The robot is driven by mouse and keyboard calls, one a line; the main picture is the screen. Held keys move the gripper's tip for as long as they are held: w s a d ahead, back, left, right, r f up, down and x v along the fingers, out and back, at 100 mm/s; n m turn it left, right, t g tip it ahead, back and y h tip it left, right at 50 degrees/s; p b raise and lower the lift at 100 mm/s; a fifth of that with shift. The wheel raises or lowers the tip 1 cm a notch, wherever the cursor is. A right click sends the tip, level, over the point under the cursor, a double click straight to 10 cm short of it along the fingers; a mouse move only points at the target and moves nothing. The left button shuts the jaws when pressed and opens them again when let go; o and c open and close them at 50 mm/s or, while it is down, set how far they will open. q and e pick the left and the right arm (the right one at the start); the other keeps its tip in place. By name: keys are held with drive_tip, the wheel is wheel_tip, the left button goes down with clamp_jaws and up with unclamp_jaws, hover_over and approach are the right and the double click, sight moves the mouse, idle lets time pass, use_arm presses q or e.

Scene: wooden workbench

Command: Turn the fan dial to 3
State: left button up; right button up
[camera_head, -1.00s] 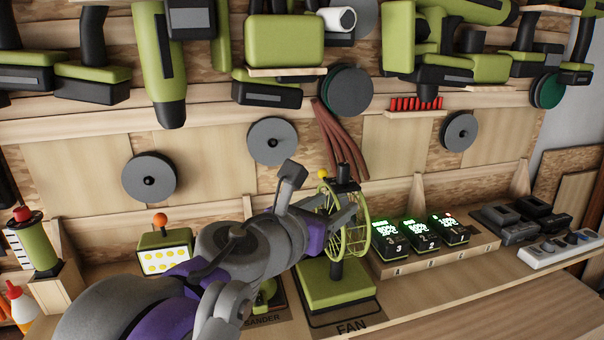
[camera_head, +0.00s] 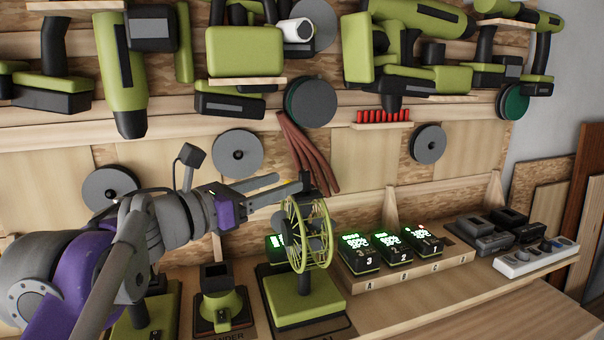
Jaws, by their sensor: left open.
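The green fan (camera_head: 322,240), with a round wire cage, stands upright on a square green base (camera_head: 300,302) on the bench. A dark piece sits at the top of its cage. I cannot make out the dial or its numbers. My left gripper (camera_head: 286,184) is open, at the top left of the fan, with its fingers pointing right toward that dark piece. I cannot tell whether they touch it. The gripper and arm hide part of the area behind. My right gripper is out of view.
Chargers with lit displays (camera_head: 390,246) stand right of the fan, with a white power strip (camera_head: 536,257) farther right. A green tool (camera_head: 220,308) stands left of the fan. Power tools (camera_head: 245,52) hang above. The bench front at right is clear.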

use_arm(q)
drive_tip(key=x, duration=0.9)
drive_tip(key=shift+w+d, duration=0.2)
drive_tip(key=shift+d, duration=0.05)
clamp_jaws()
